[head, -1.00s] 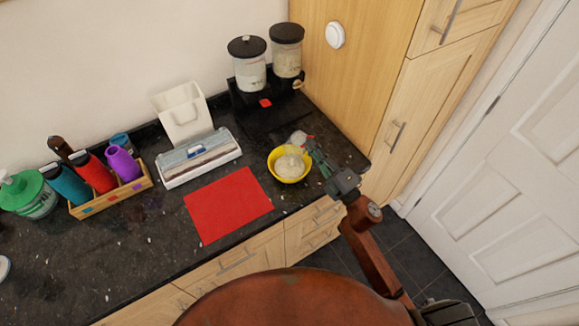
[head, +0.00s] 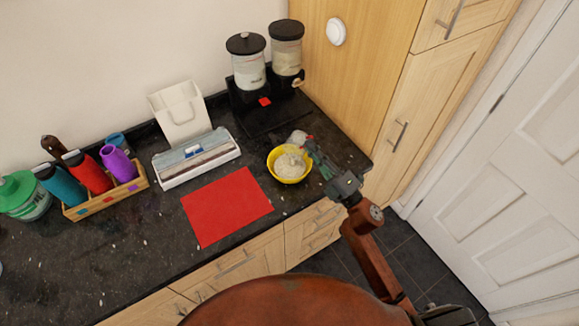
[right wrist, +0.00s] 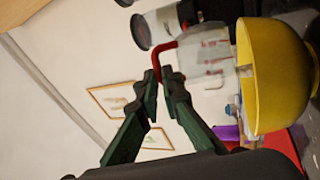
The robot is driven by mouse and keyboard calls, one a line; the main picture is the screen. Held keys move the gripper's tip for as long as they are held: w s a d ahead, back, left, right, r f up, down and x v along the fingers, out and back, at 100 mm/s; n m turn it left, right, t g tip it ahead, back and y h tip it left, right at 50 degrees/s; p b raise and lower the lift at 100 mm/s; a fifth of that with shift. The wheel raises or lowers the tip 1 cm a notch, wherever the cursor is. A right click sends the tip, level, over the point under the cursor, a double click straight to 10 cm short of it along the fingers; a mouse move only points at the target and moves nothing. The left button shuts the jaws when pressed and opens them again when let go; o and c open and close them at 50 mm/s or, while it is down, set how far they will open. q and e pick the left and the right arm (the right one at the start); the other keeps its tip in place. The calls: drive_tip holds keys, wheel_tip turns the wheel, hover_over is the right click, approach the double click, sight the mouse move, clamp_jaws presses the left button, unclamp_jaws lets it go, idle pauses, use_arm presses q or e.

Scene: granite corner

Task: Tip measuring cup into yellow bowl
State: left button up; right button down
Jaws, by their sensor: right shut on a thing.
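The yellow bowl (head: 273,173) stands on the dark counter near its front right part and holds a pale, whitish heap. It shows large at the right of the right wrist view (right wrist: 280,80). The clear measuring cup (right wrist: 203,58) with a red handle is at the bowl's rim, and in the head view (head: 298,138) it is small at the bowl's far side. Its exact tilt is hard to tell. A small pale patch shows between cup and bowl. My right gripper (right wrist: 163,76) is shut on the cup's red handle. My left gripper is out of view.
Two lidded dispensers (head: 246,62) stand behind the bowl. A red mat (head: 227,206) lies left of it, with a white box (head: 197,160) behind. A wooden rack (head: 105,198) of bottles is further left. A wooden cabinet (head: 370,70) rises at the right.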

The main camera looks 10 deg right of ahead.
idle(0.3)
drive_tip(key=shift+s+a+f+n+y+b, duration=0.1)
drive_tip(key=shift+s+a+n+y+b, duration=0.25)
drive_tip(key=shift+n+b, duration=0.65)
drive_tip(key=shift+d, duration=0.1)
drive_tip(key=shift+r, duration=0.2)
drive_tip(key=m+h+p, duration=0.1)
drive_tip(key=m+p, duration=0.1)
drive_tip(key=p, duration=0.1)
drive_tip(key=w+d+r+m+p, duration=0.1)
drive_tip(key=m+p, duration=0.1)
drive_tip(key=p, duration=0.1)
drive_tip(key=shift+w+h+p, duration=0.2)
drive_tip(key=shift+h+p, duration=0.15)
